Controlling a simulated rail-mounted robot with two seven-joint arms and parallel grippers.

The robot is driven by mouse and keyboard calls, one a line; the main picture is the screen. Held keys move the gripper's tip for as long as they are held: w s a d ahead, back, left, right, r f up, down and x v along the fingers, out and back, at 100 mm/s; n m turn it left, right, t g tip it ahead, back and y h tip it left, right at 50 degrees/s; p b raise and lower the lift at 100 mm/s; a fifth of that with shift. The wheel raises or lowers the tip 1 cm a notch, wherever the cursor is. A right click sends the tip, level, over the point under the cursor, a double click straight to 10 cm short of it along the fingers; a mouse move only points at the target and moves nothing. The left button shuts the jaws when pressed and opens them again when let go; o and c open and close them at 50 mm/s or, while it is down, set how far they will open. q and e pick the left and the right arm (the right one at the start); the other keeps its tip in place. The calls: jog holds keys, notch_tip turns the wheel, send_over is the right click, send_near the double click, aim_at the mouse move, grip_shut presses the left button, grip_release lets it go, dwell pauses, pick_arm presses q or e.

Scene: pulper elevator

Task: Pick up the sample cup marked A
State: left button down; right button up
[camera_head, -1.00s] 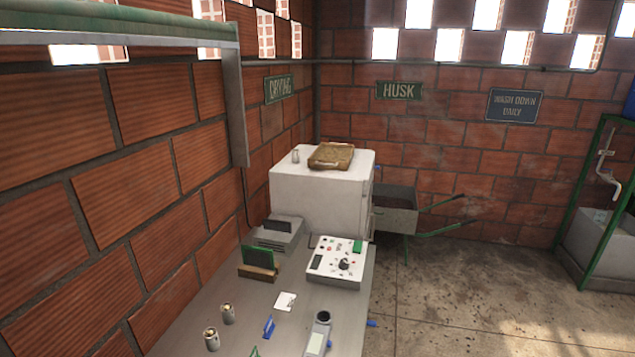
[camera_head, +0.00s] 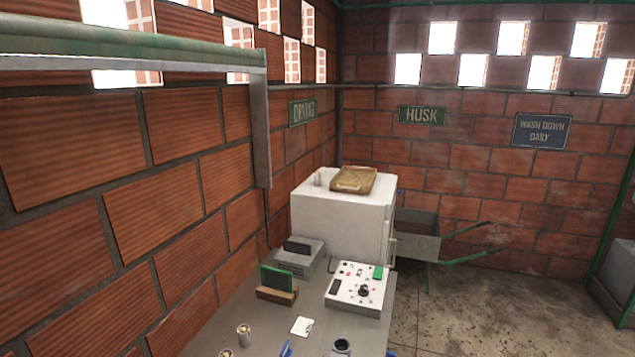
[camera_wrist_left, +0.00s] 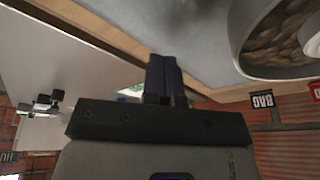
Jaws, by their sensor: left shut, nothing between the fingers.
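Two small pale metallic cups stand on the grey bench (camera_head: 222,318) at the bottom of the head view. One cup (camera_head: 244,336) shows almost whole, and the other (camera_head: 225,352) is cut by the lower edge. I cannot read a letter on either. My left gripper (camera_wrist_left: 164,62) shows only in the left wrist view, with its two dark fingers together and nothing between them. No cup is identifiable in that view. My right gripper is in neither view.
On the bench are a white control box (camera_head: 356,291), a green card in a wooden holder (camera_head: 277,282) and a grey device (camera_head: 301,257). A white cabinet (camera_head: 342,218) carries a tray (camera_head: 353,180). The wrist view shows a round container of beans (camera_wrist_left: 285,35) near a wooden edge.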

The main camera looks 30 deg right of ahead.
pick_arm(q)
jog(key=shift+d, duration=0.15)
jog(key=c, duration=1.6)
grip_release()
jog(key=o, duration=1.1)
jog(key=shift+r, duration=0.15)
